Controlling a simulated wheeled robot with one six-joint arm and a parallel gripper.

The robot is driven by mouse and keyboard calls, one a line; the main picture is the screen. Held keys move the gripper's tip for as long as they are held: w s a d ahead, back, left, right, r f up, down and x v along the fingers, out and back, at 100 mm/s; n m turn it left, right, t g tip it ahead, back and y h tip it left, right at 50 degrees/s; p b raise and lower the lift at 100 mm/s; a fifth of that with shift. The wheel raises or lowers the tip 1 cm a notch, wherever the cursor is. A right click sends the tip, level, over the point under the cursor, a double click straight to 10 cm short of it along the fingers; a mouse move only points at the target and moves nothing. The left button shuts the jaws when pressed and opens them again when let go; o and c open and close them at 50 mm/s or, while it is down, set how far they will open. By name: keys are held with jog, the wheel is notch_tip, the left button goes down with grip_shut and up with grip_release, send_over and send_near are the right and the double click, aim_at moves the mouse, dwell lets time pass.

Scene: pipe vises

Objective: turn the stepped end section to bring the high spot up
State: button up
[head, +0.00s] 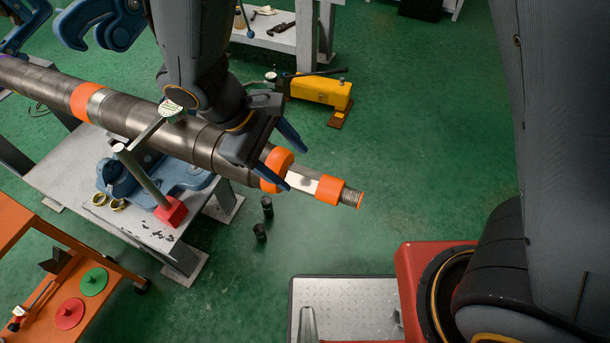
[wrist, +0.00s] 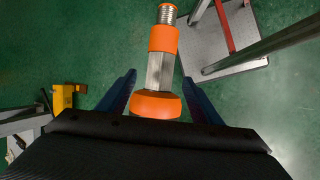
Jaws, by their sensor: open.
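The long dark pipe (head: 130,116) runs from the upper left to the middle of the head view. Its stepped end section (head: 303,180) is narrower and silver, between a thick orange collar (head: 277,168) and an orange ring (head: 330,189), with a threaded tip. In the wrist view the silver section (wrist: 160,70) points up the picture. My gripper (head: 291,162) is open, with blue fingers on either side of the thick orange collar. It also shows in the wrist view (wrist: 163,90), fingers apart from the silver section. A dial gauge (head: 173,110) on a red-based stand is at the pipe. No high spot mark is discernible.
A blue vise (head: 110,180) and the gauge's red base (head: 171,212) are on the grey table (head: 70,185). A yellow pump (head: 322,91) stands on the floor behind. An orange cart (head: 20,225) is at lower left. Green floor is clear beyond the pipe tip.

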aim_at(302, 175)
jog(key=shift+p+x, duration=0.7)
jog(key=shift+x, duration=3.15)
jog(key=shift+c, duration=0.4)
jog(key=shift+a, duration=0.1)
jog(key=c, duration=1)
jog(key=shift+r+p, duration=0.1)
jog(key=shift+p, duration=0.55)
